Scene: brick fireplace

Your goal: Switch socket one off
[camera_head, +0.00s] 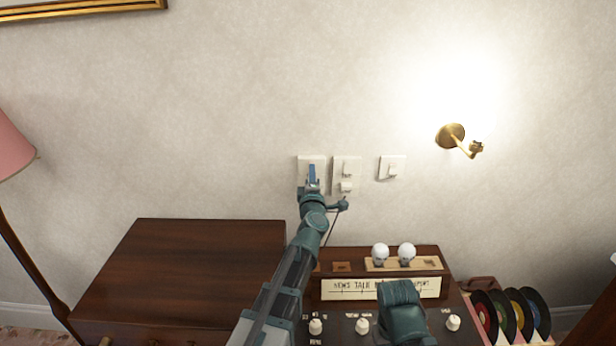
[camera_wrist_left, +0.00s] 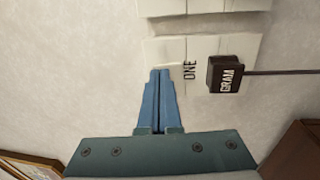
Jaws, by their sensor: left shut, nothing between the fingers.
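Socket one is a pale wall plate (camera_head: 311,159) at the left of the group on the wall. In the left wrist view the plate (camera_wrist_left: 205,47) carries the word ONE, and a black plug marked GRAM (camera_wrist_left: 226,75) sits in it with a dark cord. My left gripper (camera_head: 312,168) is shut and empty in front of this plate and hides part of it. In the left wrist view its blue fingertips (camera_wrist_left: 159,72) are at the switch end of the plate; whether they touch it I cannot tell. The switch position is not clear.
A second plate (camera_head: 346,165) is close on the right, and a single switch (camera_head: 391,167) is further right. A lit brass wall lamp (camera_head: 451,136) is beyond. Below stand a dark wooden cabinet (camera_head: 190,262) and a radio (camera_head: 345,289) with two white bulbs. Part of my right arm covers the radio.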

